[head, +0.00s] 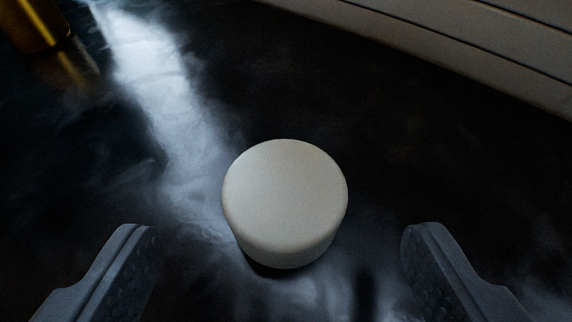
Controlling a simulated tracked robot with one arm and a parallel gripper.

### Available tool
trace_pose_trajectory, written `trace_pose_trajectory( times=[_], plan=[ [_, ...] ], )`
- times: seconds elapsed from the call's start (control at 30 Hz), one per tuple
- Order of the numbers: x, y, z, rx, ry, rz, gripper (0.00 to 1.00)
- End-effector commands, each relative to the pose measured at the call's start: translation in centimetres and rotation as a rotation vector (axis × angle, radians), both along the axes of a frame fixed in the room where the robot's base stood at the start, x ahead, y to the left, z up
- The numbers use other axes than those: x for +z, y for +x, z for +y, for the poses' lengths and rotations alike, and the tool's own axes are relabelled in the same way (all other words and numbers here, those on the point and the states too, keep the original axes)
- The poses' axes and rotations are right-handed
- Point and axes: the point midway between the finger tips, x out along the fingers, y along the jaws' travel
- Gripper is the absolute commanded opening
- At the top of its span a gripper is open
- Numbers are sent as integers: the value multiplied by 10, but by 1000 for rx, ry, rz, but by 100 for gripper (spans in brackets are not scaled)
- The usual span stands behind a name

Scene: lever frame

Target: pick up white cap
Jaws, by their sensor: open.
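The white cap (285,200) is a short round cylinder with a smooth flat top. It stands upright on the dark glossy surface near the middle of the head view. My gripper (280,245) is open, with one dark grey finger at the lower left and the other at the lower right. The cap lies between and a little beyond the fingertips in the picture. Neither finger touches it, and a clear gap shows on both sides. The gripper is empty.
A pale panelled edge (450,45) runs across the upper right. A yellow-gold object (33,25) stands at the top left, partly cut off. A bright reflection streaks across the dark surface (90,180). The surface around the cap is clear.

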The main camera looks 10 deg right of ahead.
Motion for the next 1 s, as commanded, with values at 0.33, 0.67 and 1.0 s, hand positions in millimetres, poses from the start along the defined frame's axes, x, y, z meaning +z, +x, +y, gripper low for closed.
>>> trace_pose_trajectory(
  times=[0.33, 0.67, 1.0],
  plan=[
    [-15, 32, -7, 1, 0, 2, 74],
    [-16, 36, -7, 1, 0, 1, 66],
    [-16, 35, -7, 1, 0, 0, 26]
  ],
)
